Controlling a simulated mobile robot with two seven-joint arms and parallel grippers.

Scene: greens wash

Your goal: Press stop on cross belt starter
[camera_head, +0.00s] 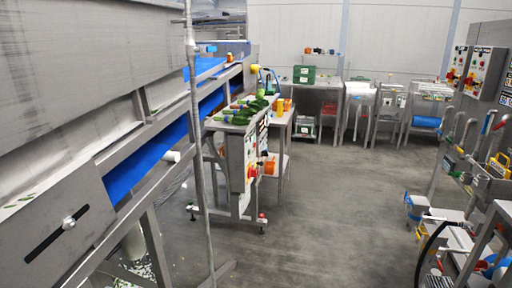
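Two more grey control boxes with red and yellow buttons are on the right wall, a left one (456,68) and a right one (486,70). Labels are too small to read, so I cannot tell which box is the cross belt starter. Neither of my grippers is in view.
A conveyor with a blue belt (155,155) and steel frame fills the left, with a thin upright pole (197,140) before it. Greens lie on the steel stand's top (228,122). Hoses and a steel rack (495,205) stand at right. The grey floor (330,215) between is clear.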

